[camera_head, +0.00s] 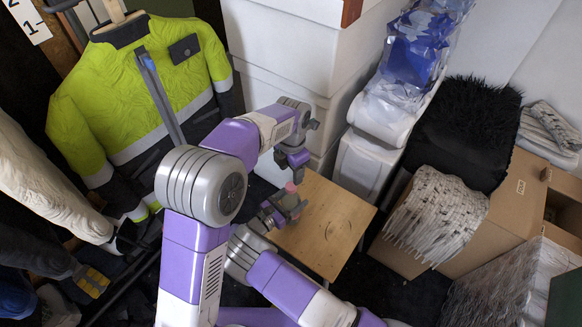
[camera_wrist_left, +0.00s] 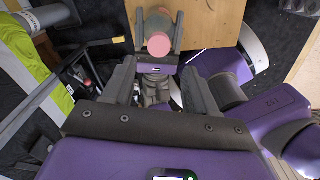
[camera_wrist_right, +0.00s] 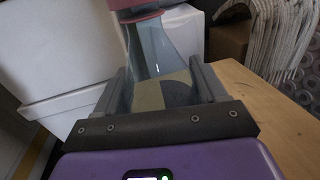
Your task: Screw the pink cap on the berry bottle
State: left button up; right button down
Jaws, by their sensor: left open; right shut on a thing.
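The clear bottle (camera_wrist_right: 155,55) stands between the fingers of my right gripper (camera_wrist_right: 163,90), which is shut on it. A pink cap (camera_wrist_right: 135,5) sits at the top of the bottle, partly cut off by the frame edge; how tightly it sits I cannot tell. The pink cap also shows in the head view (camera_head: 291,187) and end-on in the left wrist view (camera_wrist_left: 159,46). My left gripper (camera_head: 297,172) is open and empty just above the cap. In the left wrist view its fingers (camera_wrist_left: 158,75) are spread, with the cap beyond their tips.
A small wooden table (camera_head: 335,225) lies below and right of the grippers. A hi-vis jacket (camera_head: 135,90) hangs at the left. White boxes (camera_head: 285,50) stand behind, and cardboard boxes (camera_head: 500,220) stand at the right. The table's visible top is clear.

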aim_at(291, 186)
pick_arm(q)
jog(key=n, duration=0.3)
jog(key=shift+w+r, duration=0.1)
jog(key=shift+r, duration=0.15)
jog(key=shift+f, duration=4.05)
